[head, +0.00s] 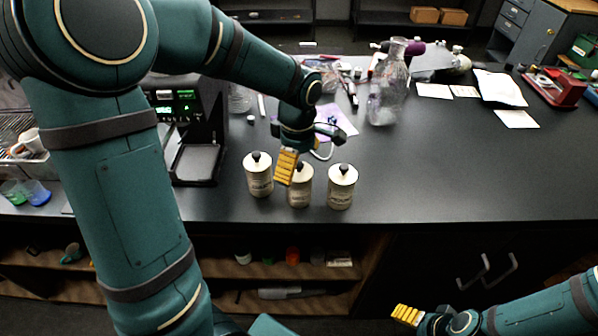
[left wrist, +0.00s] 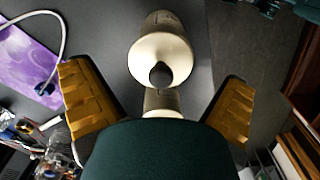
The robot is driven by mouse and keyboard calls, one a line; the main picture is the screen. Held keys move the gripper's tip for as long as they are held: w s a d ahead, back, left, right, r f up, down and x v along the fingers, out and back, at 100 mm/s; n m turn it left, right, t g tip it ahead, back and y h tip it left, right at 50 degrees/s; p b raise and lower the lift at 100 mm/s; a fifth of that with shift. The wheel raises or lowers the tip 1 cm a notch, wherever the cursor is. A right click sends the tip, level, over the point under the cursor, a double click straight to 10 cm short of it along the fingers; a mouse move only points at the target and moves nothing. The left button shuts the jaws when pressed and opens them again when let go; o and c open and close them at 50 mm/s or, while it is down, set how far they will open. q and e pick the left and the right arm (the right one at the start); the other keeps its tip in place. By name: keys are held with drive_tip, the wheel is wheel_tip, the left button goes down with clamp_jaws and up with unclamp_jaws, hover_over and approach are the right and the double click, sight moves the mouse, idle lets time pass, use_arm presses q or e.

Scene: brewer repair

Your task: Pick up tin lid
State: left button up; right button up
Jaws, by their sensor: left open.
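Three cream tins stand in a row on the dark counter, each with a pale lid and a black knob: the left tin (head: 259,178), the middle tin (head: 300,188) and the right tin (head: 341,188). My left gripper (head: 286,166) hangs at the middle tin, its yellow fingers covering part of that tin's left side. In the left wrist view my left gripper (left wrist: 157,78) is open, with a tin lid (left wrist: 162,52) and its knob between the spread fingers. A second tin (left wrist: 162,101) shows below it, partly hidden by my palm. My right gripper (head: 407,315) is low, in front of the counter.
A coffee machine (head: 188,125) stands left of the tins. Papers (head: 499,88) and a red device (head: 553,88) are at the right. The counter right of the tins is clear.

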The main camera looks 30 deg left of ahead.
use_arm(q)
drive_tip(key=shift+f, duration=0.55)
drive_tip(key=c, duration=1.1)
drive_tip(key=shift+s, duration=0.1)
drive_tip(key=shift+c, duration=0.5)
drive_tip(key=shift+r, duration=0.1)
